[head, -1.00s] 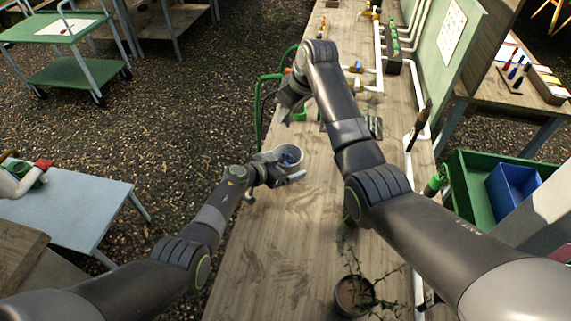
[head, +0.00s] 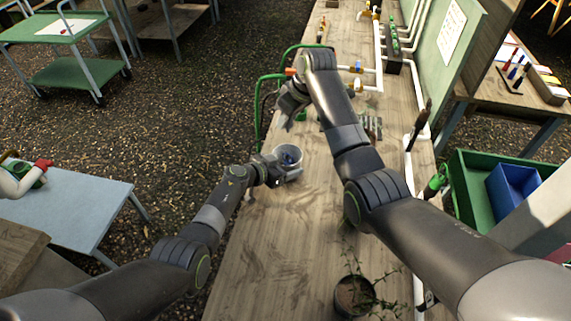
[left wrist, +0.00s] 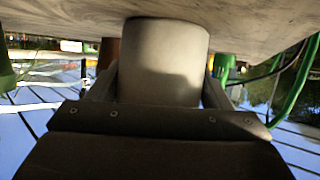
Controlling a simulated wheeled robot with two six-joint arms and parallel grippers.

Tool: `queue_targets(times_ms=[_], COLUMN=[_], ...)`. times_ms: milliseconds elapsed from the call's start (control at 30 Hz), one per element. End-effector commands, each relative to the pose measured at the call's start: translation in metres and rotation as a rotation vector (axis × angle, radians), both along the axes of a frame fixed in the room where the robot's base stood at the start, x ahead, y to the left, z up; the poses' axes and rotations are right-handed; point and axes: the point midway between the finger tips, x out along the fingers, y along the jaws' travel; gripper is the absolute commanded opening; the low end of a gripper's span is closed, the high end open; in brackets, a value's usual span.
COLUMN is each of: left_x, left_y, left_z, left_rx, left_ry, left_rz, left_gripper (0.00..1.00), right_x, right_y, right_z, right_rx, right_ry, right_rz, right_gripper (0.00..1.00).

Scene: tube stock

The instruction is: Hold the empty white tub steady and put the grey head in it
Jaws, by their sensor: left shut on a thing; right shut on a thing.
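The white tub (head: 291,176) stands upright on the wooden bench; something dark blue shows inside its rim. My left gripper (head: 281,172) is shut on the tub, one finger on each side. In the left wrist view the tub (left wrist: 163,60) is large between the two fingers (left wrist: 160,88), and that picture is upside down. My right gripper (head: 288,117) is farther back, above the bench's left edge, apart from the tub. It is shut on a small grey thing, seemingly the grey head, mostly hidden by the gripper and wrist.
A potted plant (head: 353,295) stands at the front of the bench. White pipes (head: 381,60) run along the right side, and a green hose (head: 258,105) loops at the left edge. A green crate (head: 468,185) is at the right.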

Motion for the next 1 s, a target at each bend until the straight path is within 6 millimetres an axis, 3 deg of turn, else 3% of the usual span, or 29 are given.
queue_targets(times_ms=[1000], left_x=[0.0], left_y=[0.0], left_z=[0.0], left_rx=[0.0], left_ry=[0.0], left_rz=[0.0], left_gripper=[0.5], right_x=[0.0], right_y=[0.0], right_z=[-0.072], right_rx=[0.001], right_ry=[0.001], right_rz=[-0.001], right_gripper=[0.12])
